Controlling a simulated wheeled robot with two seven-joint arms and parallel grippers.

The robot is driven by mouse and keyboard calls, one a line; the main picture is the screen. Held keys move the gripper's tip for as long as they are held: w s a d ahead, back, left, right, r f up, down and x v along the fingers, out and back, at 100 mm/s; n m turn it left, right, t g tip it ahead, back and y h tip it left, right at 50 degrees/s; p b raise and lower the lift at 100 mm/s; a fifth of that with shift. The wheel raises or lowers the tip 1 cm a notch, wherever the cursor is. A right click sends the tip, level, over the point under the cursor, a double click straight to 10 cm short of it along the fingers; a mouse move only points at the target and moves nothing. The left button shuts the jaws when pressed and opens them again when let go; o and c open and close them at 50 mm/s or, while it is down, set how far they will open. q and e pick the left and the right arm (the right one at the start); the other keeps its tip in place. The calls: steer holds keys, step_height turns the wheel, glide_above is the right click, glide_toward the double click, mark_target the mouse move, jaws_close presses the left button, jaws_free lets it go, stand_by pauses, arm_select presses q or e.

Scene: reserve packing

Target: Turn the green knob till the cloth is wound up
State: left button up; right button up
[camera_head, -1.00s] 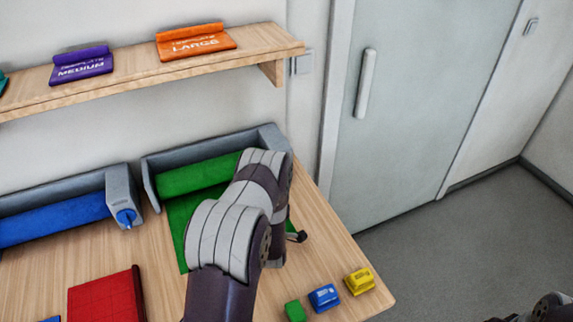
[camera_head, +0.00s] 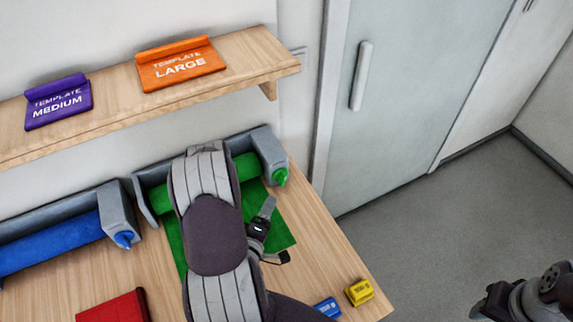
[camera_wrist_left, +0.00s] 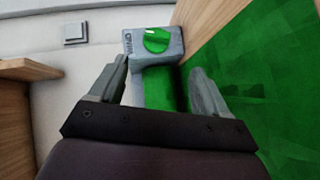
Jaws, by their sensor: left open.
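The green knob (camera_head: 281,177) sits on the grey end block of the green roller, with its pointed end toward the upper right of the table. It also shows in the left wrist view (camera_wrist_left: 156,40), beyond the fingertips. The green cloth (camera_head: 281,236) lies partly unrolled on the table, and its roll (camera_head: 246,166) is partly hidden by my left arm. My left gripper (camera_head: 269,212) is open and empty over the cloth, apart from the knob. My right gripper (camera_head: 488,304) is at the lower right, away from the table; its jaws are unclear.
A blue roller with its knob (camera_head: 124,239) stands left of the green one. A red box (camera_head: 113,306), a blue block (camera_head: 328,308) and a yellow block (camera_head: 360,291) lie near the front. The shelf (camera_head: 235,92) with templates overhangs the back.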

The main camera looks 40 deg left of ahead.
arm_select(q)
steer(key=p, duration=0.2)
glide_toward(282, 182)
steer(key=x, duration=0.2)
steer(key=shift+w+r, duration=0.2)
steer(key=shift+w, duration=0.15)
steer(key=x, duration=0.2)
steer(key=p+x, duration=0.1)
steer(key=x, duration=0.3)
steer(key=shift+a+f, duration=0.2)
steer(key=shift+f, duration=0.15)
steer(key=shift+s+d+r, duration=0.1)
steer(key=shift+d, duration=0.05)
steer(key=c, duration=1)
